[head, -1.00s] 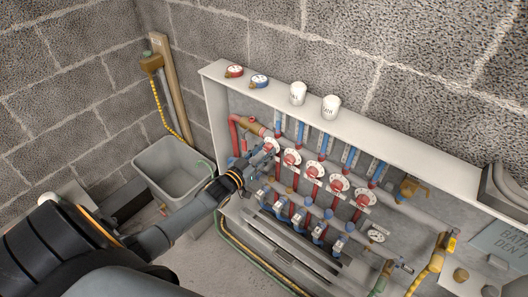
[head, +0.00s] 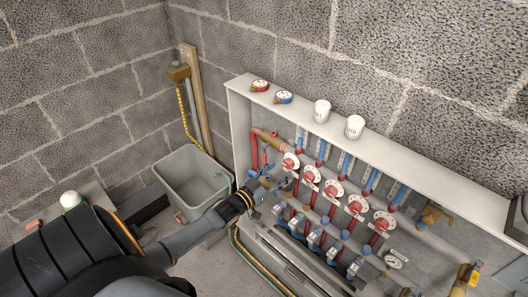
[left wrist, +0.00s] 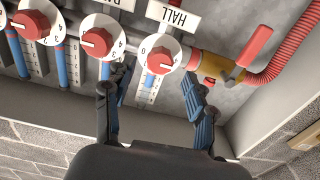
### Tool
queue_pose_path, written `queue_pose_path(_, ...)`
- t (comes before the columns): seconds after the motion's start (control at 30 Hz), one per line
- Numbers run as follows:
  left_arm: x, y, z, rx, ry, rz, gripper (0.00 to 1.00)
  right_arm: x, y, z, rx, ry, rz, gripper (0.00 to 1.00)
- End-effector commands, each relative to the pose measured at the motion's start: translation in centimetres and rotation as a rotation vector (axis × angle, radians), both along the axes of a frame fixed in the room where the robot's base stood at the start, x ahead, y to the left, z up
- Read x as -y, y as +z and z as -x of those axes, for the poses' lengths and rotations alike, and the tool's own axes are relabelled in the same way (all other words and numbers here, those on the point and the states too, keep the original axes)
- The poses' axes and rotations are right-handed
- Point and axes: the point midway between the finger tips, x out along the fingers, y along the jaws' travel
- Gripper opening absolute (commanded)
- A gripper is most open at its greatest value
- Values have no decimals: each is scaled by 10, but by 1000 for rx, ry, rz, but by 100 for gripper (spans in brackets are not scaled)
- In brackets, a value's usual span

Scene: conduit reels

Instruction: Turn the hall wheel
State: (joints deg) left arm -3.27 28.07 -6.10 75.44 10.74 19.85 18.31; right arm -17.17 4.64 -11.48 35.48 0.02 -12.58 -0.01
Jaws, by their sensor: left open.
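The hall wheel is a red knob on a white numbered dial (left wrist: 160,60), under a white HALL label (left wrist: 173,15) in the left wrist view. In the head view it is the leftmost of the row of red wheels (head: 291,162). My left gripper (left wrist: 158,92) is open, with one dark blue finger on each side of the hall dial's lower part. No grip on the knob shows. In the head view my left gripper (head: 270,180) is just left of and below the wheel, and its fingertips are hard to make out. My right gripper is out of view.
A neighbouring red wheel (left wrist: 97,42) sits close beside the left finger. A yellow valve with a red lever (left wrist: 246,56) and red corrugated conduit are right of the dial. A grey bin (head: 190,180) stands left of the cabinet. White cups (head: 322,110) stand on the cabinet's top.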

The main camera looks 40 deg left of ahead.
Motion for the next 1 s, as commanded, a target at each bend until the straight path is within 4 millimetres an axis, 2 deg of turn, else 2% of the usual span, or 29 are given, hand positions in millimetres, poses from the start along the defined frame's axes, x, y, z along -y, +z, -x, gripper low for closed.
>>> queue_pose_path(0.03, -1, -2, 13, -4, 0, 0, 56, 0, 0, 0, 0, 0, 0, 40)
queue_pose_path(0.2, -4, -2, 49, -4, 0, 0, 56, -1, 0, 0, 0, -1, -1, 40)
queue_pose_path(0.4, -7, -1, 78, -2, 1, 1, 56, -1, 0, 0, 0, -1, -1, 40)
queue_pose_path(0.6, -7, 0, 88, -1, 0, 0, 56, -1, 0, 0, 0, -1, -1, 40)
queue_pose_path(1.0, -7, 0, 88, -1, 1, 0, 56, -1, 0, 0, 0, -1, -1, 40)
